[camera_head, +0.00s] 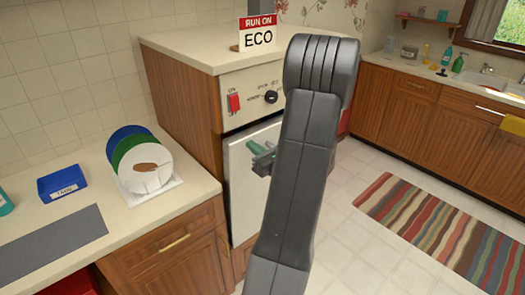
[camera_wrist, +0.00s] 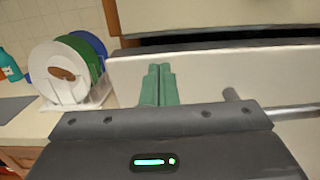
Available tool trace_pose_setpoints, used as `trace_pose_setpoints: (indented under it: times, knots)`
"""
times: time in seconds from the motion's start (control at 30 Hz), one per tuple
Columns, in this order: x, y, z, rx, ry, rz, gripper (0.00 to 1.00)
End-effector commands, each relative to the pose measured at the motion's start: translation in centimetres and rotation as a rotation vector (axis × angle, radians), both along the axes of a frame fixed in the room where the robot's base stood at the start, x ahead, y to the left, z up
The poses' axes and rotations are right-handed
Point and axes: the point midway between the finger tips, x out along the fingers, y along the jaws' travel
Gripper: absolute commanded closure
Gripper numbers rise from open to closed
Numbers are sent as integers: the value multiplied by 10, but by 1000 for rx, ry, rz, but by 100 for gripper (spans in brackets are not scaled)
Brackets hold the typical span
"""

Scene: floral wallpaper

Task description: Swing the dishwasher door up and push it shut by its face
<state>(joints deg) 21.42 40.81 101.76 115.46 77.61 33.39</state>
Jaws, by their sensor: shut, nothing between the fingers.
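The dishwasher door (camera_head: 241,185) stands nearly upright below the control panel (camera_head: 254,94), with its white face outward. In the wrist view the door's white face (camera_wrist: 210,75) shows, with a dark gap between its top edge and the front above, so it is slightly ajar. A grey bar handle (camera_wrist: 290,112) sticks out of the face at the right. My gripper (camera_head: 252,148) is shut and empty, its green fingers at the upper part of the face. In the wrist view the fingertips (camera_wrist: 158,67) overlap the face; I cannot tell if they touch. My arm hides the door's right part.
A rack with plates (camera_head: 146,165) stands on the left counter (camera_head: 110,225), close to the door. A blue box (camera_head: 62,183) and a grey mat (camera_head: 50,243) lie there too. A striped rug (camera_head: 440,230) lies on open floor at right. An ECO sign (camera_head: 257,35) stands on top.

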Motion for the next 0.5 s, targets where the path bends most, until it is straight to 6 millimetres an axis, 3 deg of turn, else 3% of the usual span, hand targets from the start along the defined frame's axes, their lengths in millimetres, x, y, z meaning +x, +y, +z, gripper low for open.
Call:
trace_pose_setpoints:
  times: [0.5]
  knots:
    - [8, 7, 1, -1, -1, 1, 100]
